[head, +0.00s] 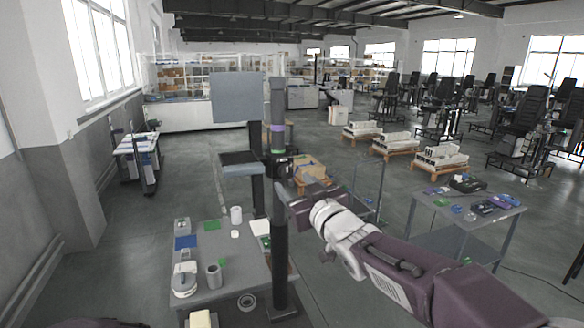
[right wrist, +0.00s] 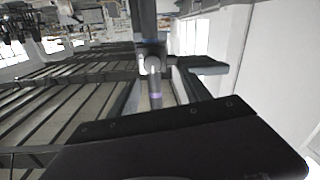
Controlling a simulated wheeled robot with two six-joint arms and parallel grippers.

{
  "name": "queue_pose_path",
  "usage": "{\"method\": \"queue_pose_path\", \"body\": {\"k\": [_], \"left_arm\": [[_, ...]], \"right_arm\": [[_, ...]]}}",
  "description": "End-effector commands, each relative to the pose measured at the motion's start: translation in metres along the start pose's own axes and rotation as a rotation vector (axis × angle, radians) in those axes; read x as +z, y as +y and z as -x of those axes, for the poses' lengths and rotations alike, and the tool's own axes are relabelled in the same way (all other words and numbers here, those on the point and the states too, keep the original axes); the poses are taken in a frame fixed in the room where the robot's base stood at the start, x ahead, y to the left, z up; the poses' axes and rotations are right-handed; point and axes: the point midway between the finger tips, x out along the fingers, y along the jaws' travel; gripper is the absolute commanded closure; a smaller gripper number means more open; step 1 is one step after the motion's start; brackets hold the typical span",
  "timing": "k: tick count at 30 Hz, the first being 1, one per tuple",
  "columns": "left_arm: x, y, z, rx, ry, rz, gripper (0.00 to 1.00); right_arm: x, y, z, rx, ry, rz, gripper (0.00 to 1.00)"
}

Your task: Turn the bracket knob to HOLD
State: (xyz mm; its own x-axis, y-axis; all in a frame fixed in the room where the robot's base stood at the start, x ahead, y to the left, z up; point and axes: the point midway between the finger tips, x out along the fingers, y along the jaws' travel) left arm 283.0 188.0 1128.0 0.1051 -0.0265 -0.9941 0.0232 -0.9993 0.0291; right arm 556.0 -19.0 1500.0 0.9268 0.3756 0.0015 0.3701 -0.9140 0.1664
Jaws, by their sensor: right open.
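A dark upright column (head: 279,225) stands at the middle of the head view, with purple and green bands near its top. A small dark bracket with what looks like its knob (head: 283,167) sits on it below the bands. The column also shows in the right wrist view (right wrist: 156,88), with a roundish bracket part (right wrist: 152,62) on it. My right gripper (head: 287,190) is just below and right of the bracket, close to the column. It is open with nothing seen between its fingers. Knob markings are too small to read. My left gripper is not in view.
A grey panel (head: 238,97) and a small shelf (head: 240,163) are beside the column. A grey table (head: 225,288) with cups, a blue item and a white device stands at lower left. Another table (head: 440,212) with small items is at right. Open floor lies between them.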

Motion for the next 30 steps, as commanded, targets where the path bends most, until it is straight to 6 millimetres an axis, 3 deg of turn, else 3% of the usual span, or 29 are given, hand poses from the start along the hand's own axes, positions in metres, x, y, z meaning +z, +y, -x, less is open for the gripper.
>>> {"method": "queue_pose_path", "body": {"k": [9, 14, 21, 23, 27, 30], "left_arm": [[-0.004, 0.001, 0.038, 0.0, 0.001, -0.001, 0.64], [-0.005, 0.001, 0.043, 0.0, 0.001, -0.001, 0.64], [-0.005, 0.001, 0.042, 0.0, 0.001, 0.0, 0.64], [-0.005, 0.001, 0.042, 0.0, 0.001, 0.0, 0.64], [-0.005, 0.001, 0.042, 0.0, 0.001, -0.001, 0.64], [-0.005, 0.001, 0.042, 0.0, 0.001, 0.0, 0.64]], "right_arm": [[-0.003, 0.001, -0.064, 0.001, -0.004, 0.0, 0.44], [0.0, 0.001, -0.078, 0.001, -0.003, -0.001, 0.44], [0.001, 0.001, -0.079, 0.002, -0.003, 0.0, 0.44], [0.001, 0.001, -0.079, 0.002, -0.003, 0.0, 0.58], [0.001, 0.001, -0.079, 0.002, -0.003, -0.001, 0.97], [0.001, 0.001, -0.079, 0.003, -0.003, -0.001, 1.0]]}}
